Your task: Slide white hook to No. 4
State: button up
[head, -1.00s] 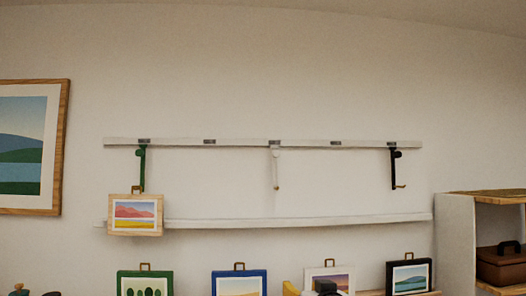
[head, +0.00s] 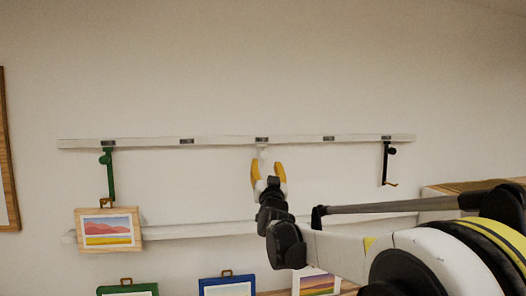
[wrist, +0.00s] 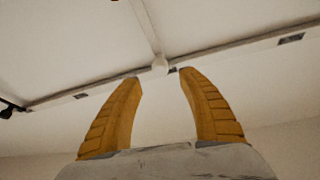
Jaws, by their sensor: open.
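The white hook (head: 262,153) hangs from the upper white rail (head: 225,142), under the third small plate from the left. The plate numbers are too small to read; the fourth plate (head: 329,138) is to its right. My gripper (head: 267,172) is open, its two yellow fingers pointing up at the hook and hiding its lower part in the head view. In the wrist view the hook's round knob (wrist: 160,64) shows between and beyond the open fingertips (wrist: 156,73). I cannot tell whether either finger touches it.
A black hook (head: 386,163) hangs at the right end. A lower white rail (head: 185,233) runs behind my gripper. The rail between the white and black hooks is clear of hooks.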

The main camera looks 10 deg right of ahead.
aim_at(264, 157)
jog(key=p+x, duration=0.1)
jog(key=x, duration=0.5)
jog(key=shift+w+p, duration=0.4)
jog(key=shift+w, duration=0.05)
jog(key=shift+r, duration=0.1)
grip_shut()
